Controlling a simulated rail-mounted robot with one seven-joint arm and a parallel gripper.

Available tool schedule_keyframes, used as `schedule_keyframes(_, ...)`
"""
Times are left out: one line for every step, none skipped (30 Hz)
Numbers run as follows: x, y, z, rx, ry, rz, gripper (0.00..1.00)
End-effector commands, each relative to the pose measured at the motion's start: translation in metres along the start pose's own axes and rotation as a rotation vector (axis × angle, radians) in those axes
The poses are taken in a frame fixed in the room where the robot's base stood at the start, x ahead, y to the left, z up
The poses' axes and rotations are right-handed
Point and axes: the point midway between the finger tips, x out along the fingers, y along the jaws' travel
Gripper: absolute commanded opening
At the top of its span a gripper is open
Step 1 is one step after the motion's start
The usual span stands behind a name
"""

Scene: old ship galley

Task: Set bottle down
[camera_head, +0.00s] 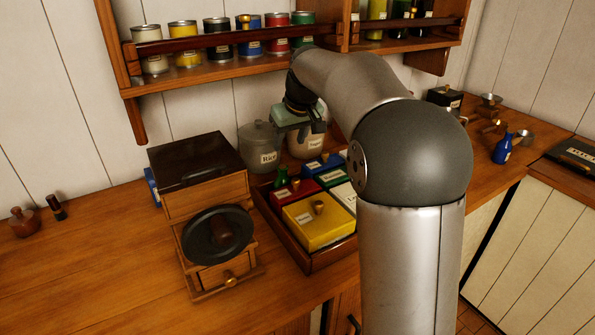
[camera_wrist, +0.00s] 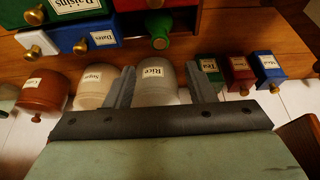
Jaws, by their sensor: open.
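A small blue bottle (camera_head: 502,150) with a pale label stands upright on the counter at the right in the head view. A small green bottle-like thing (camera_head: 282,178) stands at the left of the box tray; I cannot tell for sure what it is. My gripper (camera_head: 306,128) is in front of the pale labelled jars at the back, well left of the blue bottle. In the wrist view my gripper (camera_wrist: 164,82) has its two fingers apart with nothing held between them. The rice jar (camera_wrist: 156,82) shows beyond the fingers.
A wooden tray (camera_head: 308,262) holds yellow, red, green and blue labelled boxes. A coffee grinder (camera_head: 205,195) stands left of it. A shelf (camera_head: 215,72) of cans hangs above. The counter at far left (camera_head: 95,255) is mostly clear.

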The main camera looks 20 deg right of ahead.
Motion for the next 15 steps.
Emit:
schedule_keyframes(-0.001,0.0,0.0,0.0,0.0,0.0,0.49)
schedule_keyframes(-0.002,0.0,0.0,0.0,0.0,0.0,0.49)
schedule_keyframes(-0.002,0.0,0.0,0.0,0.0,0.0,0.49)
schedule_keyframes(-0.002,0.0,0.0,0.0,0.0,0.0,0.49)
schedule_keyframes(-0.002,0.0,0.001,0.001,-0.001,0.0,0.49)
schedule_keyframes(-0.002,-0.002,0.004,0.003,-0.004,0.0,0.49)
schedule_keyframes(-0.003,-0.004,0.008,0.006,-0.009,0.0,0.49)
schedule_keyframes(-0.004,-0.007,0.014,0.012,-0.016,-0.001,0.49)
schedule_keyframes(-0.005,-0.012,0.025,0.021,-0.029,-0.001,0.49)
schedule_keyframes(-0.006,-0.017,0.037,0.029,-0.042,-0.001,0.49)
schedule_keyframes(-0.006,-0.023,0.05,0.041,-0.057,-0.001,0.49)
schedule_keyframes(-0.007,-0.032,0.072,0.057,-0.079,0.0,0.49)
schedule_keyframes(-0.008,-0.04,0.091,0.071,-0.099,0.0,0.49)
schedule_keyframes(-0.009,-0.047,0.111,0.086,-0.119,0.001,0.49)
schedule_keyframes(-0.009,-0.057,0.14,0.106,-0.146,0.005,0.49)
